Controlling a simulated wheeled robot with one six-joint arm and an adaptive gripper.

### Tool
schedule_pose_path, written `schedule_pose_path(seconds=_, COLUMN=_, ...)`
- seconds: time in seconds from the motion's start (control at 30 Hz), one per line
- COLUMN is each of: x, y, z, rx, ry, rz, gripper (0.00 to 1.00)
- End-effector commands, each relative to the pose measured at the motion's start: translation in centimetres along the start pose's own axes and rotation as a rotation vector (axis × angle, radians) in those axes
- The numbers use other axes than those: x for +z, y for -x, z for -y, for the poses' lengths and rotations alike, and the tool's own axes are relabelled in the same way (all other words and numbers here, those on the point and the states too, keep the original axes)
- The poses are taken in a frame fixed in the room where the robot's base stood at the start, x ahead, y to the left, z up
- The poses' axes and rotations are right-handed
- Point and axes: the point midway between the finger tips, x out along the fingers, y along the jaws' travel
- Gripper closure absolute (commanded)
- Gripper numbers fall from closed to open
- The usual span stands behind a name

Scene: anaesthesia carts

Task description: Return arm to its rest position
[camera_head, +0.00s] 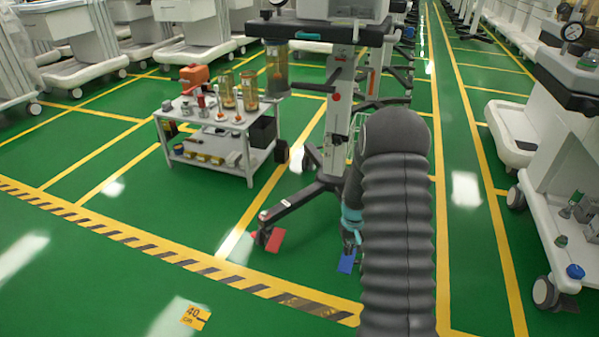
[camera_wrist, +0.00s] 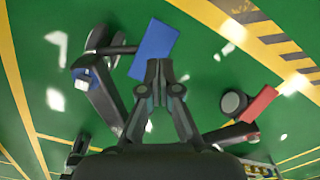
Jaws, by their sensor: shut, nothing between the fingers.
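My arm, in a dark ribbed sleeve, reaches down in front of the wheeled cart (camera_head: 338,115) in the head view. My gripper (camera_wrist: 159,66) is shut and empty in the wrist view, its fingertips close together. In the head view it is mostly hidden behind the arm, near the cart's base. A blue pad (camera_head: 347,261) lies by one foot of the cart; it also shows in the wrist view (camera_wrist: 154,46), just beyond the fingertips. Whether the fingers touch it I cannot tell. A red pad (camera_head: 268,241) lies by another foot and shows in the wrist view (camera_wrist: 259,103).
A small white trolley (camera_head: 215,125) with bottles and tools stands left of the cart. Another white cart (camera_head: 545,205) stands at the right. A yellow and black striped line (camera_head: 190,262) crosses the green floor.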

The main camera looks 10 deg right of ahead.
Motion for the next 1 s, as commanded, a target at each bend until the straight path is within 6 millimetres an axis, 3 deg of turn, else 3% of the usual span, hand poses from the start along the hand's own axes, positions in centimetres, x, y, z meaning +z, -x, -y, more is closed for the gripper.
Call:
schedule_pose_path(seconds=0.13, x=0.5, y=0.0, z=0.1, rx=-0.005, ry=-0.029, rz=0.022, gripper=1.0)
schedule_pose_path(seconds=0.3, x=4.8, y=-0.5, z=1.2, rx=-0.028, ry=-0.078, rz=0.137, gripper=1.0)
schedule_pose_path(seconds=0.57, x=8.7, y=5.8, z=2.9, rx=-0.029, ry=-0.116, rz=0.172, gripper=1.0)
schedule_pose_path(seconds=1.0, x=14.9, y=20.1, z=7.2, rx=-0.008, ry=-0.113, rz=0.08, gripper=1.0)
